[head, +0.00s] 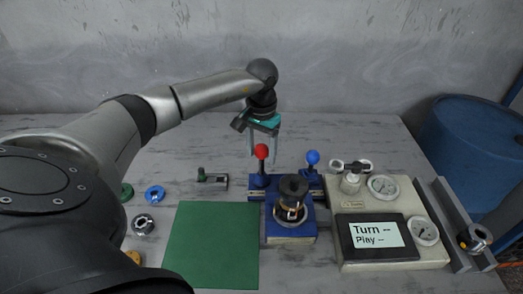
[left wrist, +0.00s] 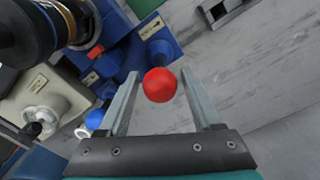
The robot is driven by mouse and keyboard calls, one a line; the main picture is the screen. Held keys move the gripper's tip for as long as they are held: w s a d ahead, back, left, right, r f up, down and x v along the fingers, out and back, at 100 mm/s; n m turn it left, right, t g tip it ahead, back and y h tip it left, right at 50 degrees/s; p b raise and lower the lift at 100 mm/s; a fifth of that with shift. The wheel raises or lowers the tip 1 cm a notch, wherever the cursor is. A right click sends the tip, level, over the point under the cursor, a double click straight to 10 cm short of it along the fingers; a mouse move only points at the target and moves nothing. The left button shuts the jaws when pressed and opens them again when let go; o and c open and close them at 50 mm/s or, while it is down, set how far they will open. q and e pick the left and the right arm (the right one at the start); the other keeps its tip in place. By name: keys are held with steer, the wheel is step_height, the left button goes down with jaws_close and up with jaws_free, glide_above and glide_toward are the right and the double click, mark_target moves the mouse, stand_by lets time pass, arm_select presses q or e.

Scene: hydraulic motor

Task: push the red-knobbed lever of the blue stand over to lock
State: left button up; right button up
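The blue stand (head: 258,195) is on the table, with the red-knobbed lever (head: 261,151) standing about upright at its left. My left gripper (head: 262,158) comes down from above at the lever, fingers pointing down. In the left wrist view, my left gripper (left wrist: 160,73) is open, and the red knob (left wrist: 160,85) shows between its fingers with a gap on each side. The blue stand (left wrist: 125,62) lies beyond the knob there. A dark cylindrical motor part (head: 292,189) sits at the stand's front. My right gripper is not in view.
A blue-knobbed lever (head: 312,158) stands right of the red one. A gauge panel with a screen (head: 378,236) is to the right. A green mat (head: 212,245) lies bare at front left. A small green-and-grey tool (head: 212,178) and a blue ring (head: 155,194) lie left.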

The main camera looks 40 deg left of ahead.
arm_select(q)
steer(key=c, duration=0.7)
steer(key=shift+s+a+f, duration=0.1)
steer(key=shift+s+a, duration=0.45)
steer(key=shift+a, duration=0.2)
steer(key=shift+s+a+f+b, duration=0.15)
steer(key=shift+s+a+b, duration=0.15)
steer(key=shift+s+a, duration=0.2)
stand_by(0.3)
steer(key=shift+s+a+f+b, duration=0.3)
steer(key=shift+s+a, duration=0.15)
steer(key=shift+a, duration=0.1)
